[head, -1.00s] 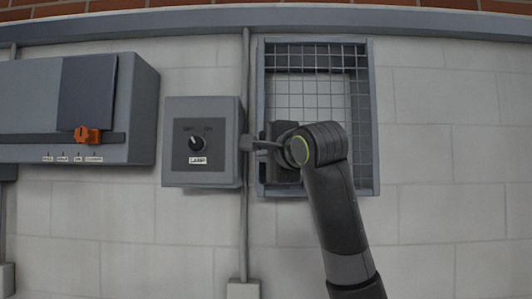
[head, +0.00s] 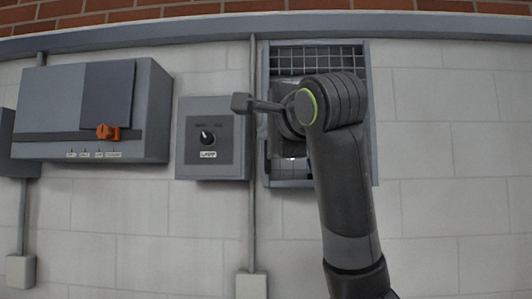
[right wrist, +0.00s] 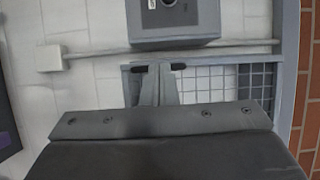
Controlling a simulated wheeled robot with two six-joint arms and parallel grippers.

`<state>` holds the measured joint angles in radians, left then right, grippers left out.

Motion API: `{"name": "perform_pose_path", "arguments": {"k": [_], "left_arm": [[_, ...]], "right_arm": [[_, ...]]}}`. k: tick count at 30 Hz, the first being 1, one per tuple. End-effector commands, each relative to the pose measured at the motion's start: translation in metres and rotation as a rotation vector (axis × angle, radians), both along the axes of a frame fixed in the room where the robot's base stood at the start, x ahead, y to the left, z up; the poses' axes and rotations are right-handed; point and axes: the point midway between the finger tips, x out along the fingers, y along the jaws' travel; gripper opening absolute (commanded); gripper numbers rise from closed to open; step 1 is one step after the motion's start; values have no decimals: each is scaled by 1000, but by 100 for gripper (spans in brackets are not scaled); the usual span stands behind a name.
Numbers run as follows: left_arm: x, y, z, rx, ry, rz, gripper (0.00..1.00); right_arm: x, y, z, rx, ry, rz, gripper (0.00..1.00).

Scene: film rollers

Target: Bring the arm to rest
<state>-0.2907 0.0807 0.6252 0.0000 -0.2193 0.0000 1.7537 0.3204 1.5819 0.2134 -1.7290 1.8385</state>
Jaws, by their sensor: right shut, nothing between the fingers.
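My right gripper (head: 241,102) is shut and empty. In the head view its tip shows in front of the upper right corner of the grey lamp box (head: 185,163). Any gap to the wall is hard to judge. The lamp box has a dark dial plate with a round black knob (head: 207,136), its white mark turned to the upper left. In the right wrist view the shut fingers (right wrist: 158,68) show against the frame of the wire-grid panel, below the lamp box (right wrist: 165,40). My left gripper is not in view.
A wire-grid panel (head: 373,140) is partly hidden behind my right arm. A vertical conduit (head: 252,215) runs beside the lamp box. A grey cabinet (head: 45,105) with an orange slider (head: 107,131) is at left. The wall right of the panel is bare.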

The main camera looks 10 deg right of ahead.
Motion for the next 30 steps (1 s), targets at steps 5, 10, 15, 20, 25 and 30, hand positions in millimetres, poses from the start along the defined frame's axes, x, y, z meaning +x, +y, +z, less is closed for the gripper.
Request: {"name": "perform_pose_path", "arguments": {"k": [5,10,15,20,25,30], "left_arm": [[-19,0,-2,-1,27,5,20],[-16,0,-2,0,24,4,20],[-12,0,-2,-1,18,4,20],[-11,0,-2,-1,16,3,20],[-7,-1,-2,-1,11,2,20],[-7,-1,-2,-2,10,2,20]], "right_arm": [[-3,2,0,0,1,0,0],[5,-1,-12,-16,14,-4,0],[40,-12,-79,-124,81,-19,0],[71,-30,-174,-281,169,-24,0],[86,-49,-277,-445,266,-10,0],[80,-70,-378,-601,363,22,0]]}}
